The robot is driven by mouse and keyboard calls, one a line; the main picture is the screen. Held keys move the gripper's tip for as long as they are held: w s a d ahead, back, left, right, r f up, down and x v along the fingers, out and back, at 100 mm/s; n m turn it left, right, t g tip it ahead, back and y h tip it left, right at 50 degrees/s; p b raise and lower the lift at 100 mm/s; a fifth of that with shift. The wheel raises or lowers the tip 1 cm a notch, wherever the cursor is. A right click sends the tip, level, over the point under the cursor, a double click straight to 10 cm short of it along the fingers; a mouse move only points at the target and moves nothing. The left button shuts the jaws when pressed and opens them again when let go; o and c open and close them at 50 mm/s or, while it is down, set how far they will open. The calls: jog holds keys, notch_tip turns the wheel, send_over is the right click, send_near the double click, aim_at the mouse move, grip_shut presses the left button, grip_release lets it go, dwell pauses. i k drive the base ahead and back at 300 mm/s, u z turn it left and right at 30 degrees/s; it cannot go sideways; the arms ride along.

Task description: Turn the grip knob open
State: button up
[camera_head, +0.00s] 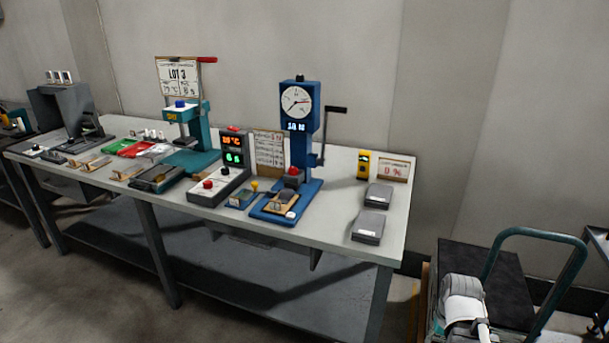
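A blue test stand (303,152) with a round dial, a lit digital display and a black side crank (336,109) stands right of the middle of the table. A small red-topped part (293,171) sits low at its column, above the blue base. This may be the grip knob, but it is too small to identify or to tell how it is turned. A wooden piece (281,203) lies on the stand's base.
The grey table (335,220) also holds a teal press (196,137), a control box with lit displays (233,153), and two grey boxes (370,226) at the right. A cart with a teal handle (537,233) stands at lower right.

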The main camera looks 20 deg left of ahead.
aim_at(292, 170)
jog(key=k, duration=1.35)
jog(key=u, duration=0.35)
jog(key=i, duration=1.8)
jog(key=z, duration=0.35)
